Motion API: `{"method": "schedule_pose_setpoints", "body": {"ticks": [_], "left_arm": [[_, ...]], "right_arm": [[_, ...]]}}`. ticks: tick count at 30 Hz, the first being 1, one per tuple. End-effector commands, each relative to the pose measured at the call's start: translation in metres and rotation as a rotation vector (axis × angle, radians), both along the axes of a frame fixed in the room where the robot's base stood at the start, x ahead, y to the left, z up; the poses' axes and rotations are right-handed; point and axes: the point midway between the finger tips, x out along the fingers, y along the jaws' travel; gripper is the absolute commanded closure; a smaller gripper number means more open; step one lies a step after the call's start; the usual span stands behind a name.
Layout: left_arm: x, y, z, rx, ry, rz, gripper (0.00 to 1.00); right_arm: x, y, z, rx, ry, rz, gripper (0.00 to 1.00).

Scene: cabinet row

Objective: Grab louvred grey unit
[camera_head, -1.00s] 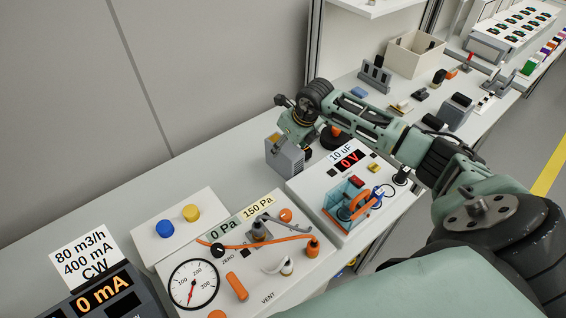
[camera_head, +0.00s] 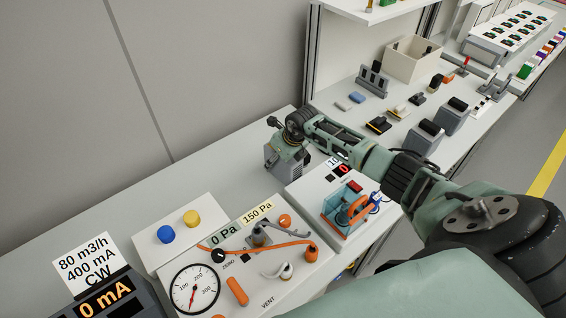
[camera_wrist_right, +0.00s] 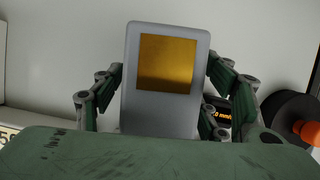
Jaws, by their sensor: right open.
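The louvred grey unit (camera_head: 283,160) stands on the bench behind the panel with the red digit display. In the right wrist view the grey unit (camera_wrist_right: 168,75) shows as an upright grey block with a square gold-brown face. My right gripper (camera_head: 288,150) is over the unit, and its arm hides the unit's top in the head view. In the right wrist view my right gripper (camera_wrist_right: 165,88) has one finger on each side of the unit. The fingers are open, with small gaps that are hard to judge. My left gripper is not in view.
A pressure panel (camera_head: 300,275) with a round gauge and orange hose lies in front. The white display panel (camera_head: 320,215) is close beside the unit. A black round part with an orange knob (camera_wrist_right: 290,120) is right of the unit in the wrist view.

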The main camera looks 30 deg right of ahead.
Motion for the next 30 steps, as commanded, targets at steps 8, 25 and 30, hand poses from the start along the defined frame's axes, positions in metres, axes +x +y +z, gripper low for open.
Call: {"method": "schedule_pose_setpoints", "body": {"ticks": [8, 25, 30], "left_arm": [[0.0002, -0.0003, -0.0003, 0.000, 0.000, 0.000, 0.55], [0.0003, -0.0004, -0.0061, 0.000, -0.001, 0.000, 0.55], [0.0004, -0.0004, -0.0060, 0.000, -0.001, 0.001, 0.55]], "right_arm": [[0.0002, 0.0001, 0.0002, 0.000, -0.001, 0.000, 0.33], [0.0003, 0.0004, -0.0044, 0.001, -0.001, 0.000, 0.33], [0.0003, 0.0003, -0.0043, 0.001, -0.001, 0.000, 0.34]]}}
